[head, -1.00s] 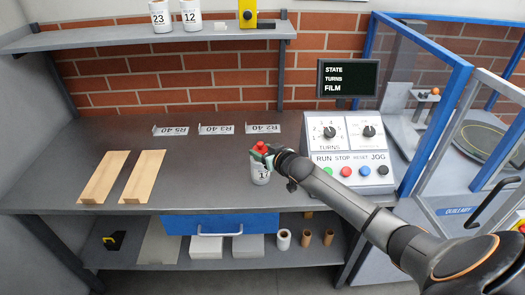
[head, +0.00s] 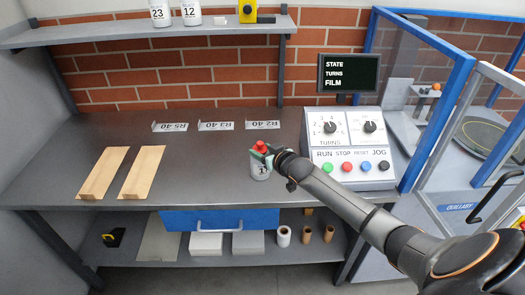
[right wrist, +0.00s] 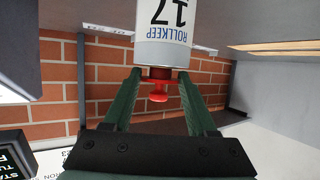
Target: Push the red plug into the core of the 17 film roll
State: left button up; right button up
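The white 17 film roll (head: 261,172) stands upright on the table near its front edge. It also shows in the right wrist view (right wrist: 175,30), with its label readable. The red plug (head: 260,146) is at the roll's top end. In the right wrist view, the plug's knob (right wrist: 157,94) sticks out from the core end; how deep it sits is hidden. My right gripper (right wrist: 158,75) has its green fingers on either side of the plug, with gaps beside the knob, so it looks open. In the head view, the right gripper (head: 264,154) is at the roll's top. My left gripper is not in view.
A control panel (head: 350,150) with dials and buttons stands right of the roll. Two wooden holders (head: 142,172) lie at the left. Label stands (head: 215,126) line the back. Rolls 23 and 12 are on the upper shelf (head: 110,32). The table between holders and roll is clear.

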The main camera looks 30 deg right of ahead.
jog(key=o, duration=0.5)
jog(key=shift+s+f, duration=0.15)
jog(key=shift+f, duration=0.25)
jog(key=shift+s+f, duration=0.1)
jog(key=shift+s, duration=0.2)
jog(key=v, duration=0.6)
jog(key=r+v, duration=0.1)
jog(key=v, duration=0.5)
jog(key=shift+w+p, duration=0.2)
jog(key=shift+p, duration=0.2)
jog(key=shift+a+r, duration=0.1)
